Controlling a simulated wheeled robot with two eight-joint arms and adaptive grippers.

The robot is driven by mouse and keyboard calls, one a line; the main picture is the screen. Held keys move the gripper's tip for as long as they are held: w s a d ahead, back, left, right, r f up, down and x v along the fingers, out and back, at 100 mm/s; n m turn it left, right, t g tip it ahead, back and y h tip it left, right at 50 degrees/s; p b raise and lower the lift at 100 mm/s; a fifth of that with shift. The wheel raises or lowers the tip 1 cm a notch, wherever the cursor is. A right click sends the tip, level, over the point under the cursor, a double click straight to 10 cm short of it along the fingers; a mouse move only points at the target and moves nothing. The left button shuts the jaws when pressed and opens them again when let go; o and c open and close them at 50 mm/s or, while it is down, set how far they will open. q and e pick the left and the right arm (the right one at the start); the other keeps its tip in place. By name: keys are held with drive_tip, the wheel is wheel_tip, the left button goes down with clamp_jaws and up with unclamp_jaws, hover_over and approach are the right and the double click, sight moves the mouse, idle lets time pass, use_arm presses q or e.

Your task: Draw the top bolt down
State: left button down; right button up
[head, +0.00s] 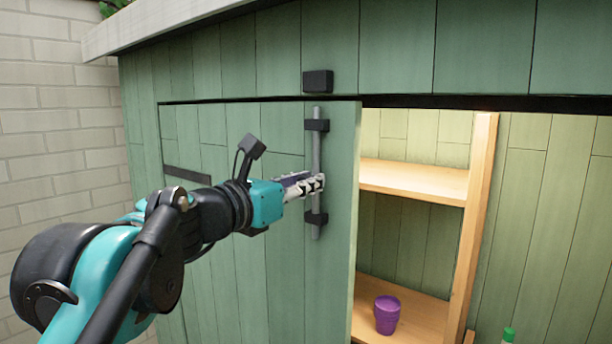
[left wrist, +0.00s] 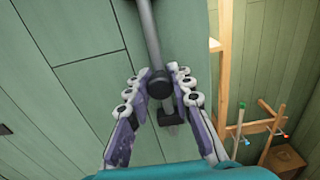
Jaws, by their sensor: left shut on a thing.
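The top bolt (head: 316,146) is a grey upright rod on the green door (head: 285,250), held in an upper black bracket (head: 317,125) and a lower one (head: 315,218). Its top end sits just above the upper bracket, with a gap below the black keeper (head: 318,81) on the frame. My left gripper (head: 318,184) is shut on the bolt at mid-length. In the left wrist view, the bolt's dark round knob (left wrist: 159,83) sits between the fingers. The fingers hide part of the rod in the head view. My right gripper is not in view.
Right of the door edge the shed is open. Inside are a wooden shelf (head: 415,181), a wooden post (head: 474,230) and a purple pot (head: 387,314) on a lower shelf. A dark strap hinge (head: 187,175) is on the door's left. A pale brick wall (head: 50,120) stands far left.

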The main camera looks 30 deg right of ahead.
use_arm(q)
drive_tip(key=shift+f, duration=0.15)
drive_tip(key=c, duration=1.3)
unclamp_jaws()
drive_tip(key=shift+d, duration=0.1)
drive_tip(key=shift+w+d, duration=0.1)
drive_tip(key=shift+d, duration=0.05)
drive_tip(key=shift+s+a, duration=0.2)
drive_tip(key=shift+a, duration=0.35)
drive_tip(key=v, duration=1)
drive_tip(key=shift+s+a, duration=0.15)
drive_tip(key=shift+a, duration=0.25)
drive_tip(key=shift+f, duration=0.15)
